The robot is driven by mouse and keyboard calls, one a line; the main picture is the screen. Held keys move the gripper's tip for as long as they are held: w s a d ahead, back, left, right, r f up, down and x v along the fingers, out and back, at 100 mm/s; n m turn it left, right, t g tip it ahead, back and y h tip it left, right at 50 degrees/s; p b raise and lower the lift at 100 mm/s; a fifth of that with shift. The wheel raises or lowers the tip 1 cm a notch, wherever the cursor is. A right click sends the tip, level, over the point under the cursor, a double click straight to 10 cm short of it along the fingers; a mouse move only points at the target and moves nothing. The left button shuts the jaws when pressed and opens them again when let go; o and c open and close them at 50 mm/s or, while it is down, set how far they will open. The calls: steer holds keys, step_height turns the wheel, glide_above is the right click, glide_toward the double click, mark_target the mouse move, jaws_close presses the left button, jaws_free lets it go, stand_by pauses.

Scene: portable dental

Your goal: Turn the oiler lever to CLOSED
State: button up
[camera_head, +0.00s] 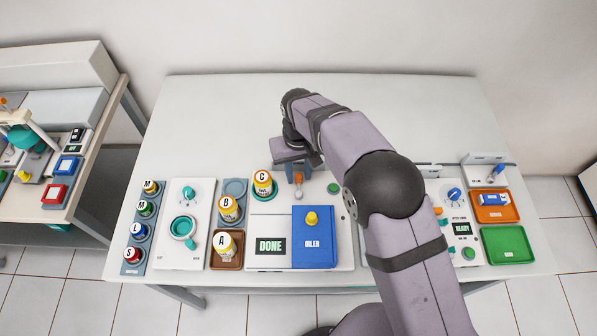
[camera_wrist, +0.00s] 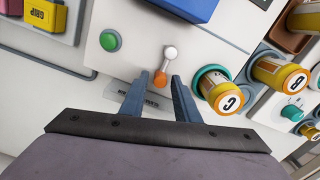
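The oiler station (camera_head: 335,264) has a blue lid marked OILER (camera_head: 313,250) with a yellow knob and a display reading DONE (camera_head: 270,246). Its small lever (camera_wrist: 165,65) has an orange part and a pale round end. In the wrist view the pale end points toward the blue lid. My gripper (camera_wrist: 157,85) is open, one blue finger on each side of the orange part, with visible gaps. In the head view my gripper (camera_head: 299,179) is at the station's back edge. A label plate (camera_wrist: 150,103) between the fingers is partly hidden and unreadable.
Bottle C (camera_head: 263,183) stands close beside the lever in a teal ring. Bottles B (camera_head: 228,208) and A (camera_head: 227,246) stand left of the station. A green button (camera_head: 333,188) is right of the lever. The table's back area (camera_head: 220,110) is clear.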

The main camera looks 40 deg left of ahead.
mark_target(300, 175)
stand_by(0.3)
steer(key=shift+r+b, duration=1.05)
steer(key=shift+r, duration=2.6)
steer(key=shift+w+d, duration=0.15)
steer(key=shift+d, duration=0.05)
steer(key=w+d+r+m, duration=0.1)
steer(key=w+d+m, duration=0.35)
steer(key=d, duration=0.75)
steer(key=w+d+r+m, duration=0.1)
steer(key=w+d+r, duration=0.1)
steer(key=w+d, duration=0.8)
steer(key=s+d+f+m, duration=0.1)
steer(key=s+d+m, duration=0.1)
steer(key=s+d, duration=0.3)
steer(key=s+d+f+m, duration=0.1)
steer(key=s+d, duration=0.4)
steer(key=d, duration=0.8)
steer(key=s+d+f+m, duration=0.1)
steer(key=s+d+m, duration=0.2)
steer(key=d, duration=0.6)
steer(key=s, duration=0.2)
steer(key=shift+s+f, duration=0.15)
steer(key=shift+s, duration=0.15)
